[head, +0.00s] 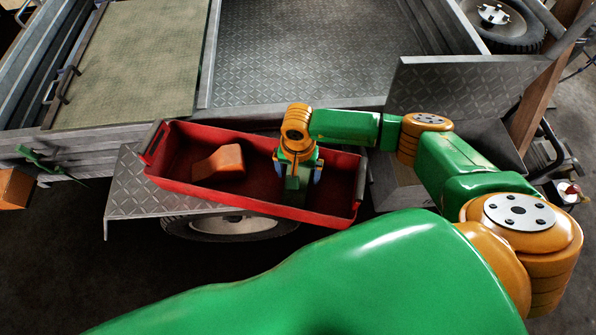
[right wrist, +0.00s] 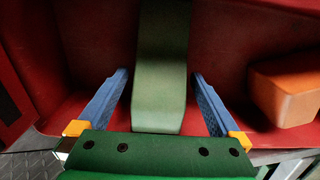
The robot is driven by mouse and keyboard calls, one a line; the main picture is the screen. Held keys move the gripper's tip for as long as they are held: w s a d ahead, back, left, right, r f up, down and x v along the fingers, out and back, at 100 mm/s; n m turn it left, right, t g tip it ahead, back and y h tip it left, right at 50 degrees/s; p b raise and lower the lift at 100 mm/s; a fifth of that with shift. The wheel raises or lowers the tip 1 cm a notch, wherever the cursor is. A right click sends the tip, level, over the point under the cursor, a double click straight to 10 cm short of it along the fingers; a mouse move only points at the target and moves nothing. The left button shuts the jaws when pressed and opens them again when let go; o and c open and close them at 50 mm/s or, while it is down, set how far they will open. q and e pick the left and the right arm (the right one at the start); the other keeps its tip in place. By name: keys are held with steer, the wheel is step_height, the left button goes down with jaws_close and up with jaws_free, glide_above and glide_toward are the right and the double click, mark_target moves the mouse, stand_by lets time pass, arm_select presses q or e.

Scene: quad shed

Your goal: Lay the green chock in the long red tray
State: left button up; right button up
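The long red tray (head: 345,196) lies at a slant on the metal fender beside the trailer. The green chock (head: 294,191) is inside the tray, in its right half, partly hidden by my right gripper (head: 297,172) in the head view. In the right wrist view the green chock (right wrist: 160,75) is between the two blue fingers of my right gripper (right wrist: 160,76), with a gap on each side. The fingers are open and not touching it. The chock appears to lie on the red tray floor (right wrist: 95,45). My left gripper is not in view.
An orange chock (head: 220,163) lies in the left half of the tray; it is right of the fingers in the wrist view (right wrist: 287,93). The chequer-plate fender (head: 125,195) sticks out left of the tray above a wheel (head: 232,228). The trailer bed (head: 300,55) is clear behind.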

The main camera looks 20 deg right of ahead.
mark_target(298, 173)
step_height(298, 173, up, 12)
steer(key=shift+r, duration=0.15)
stand_by(0.3)
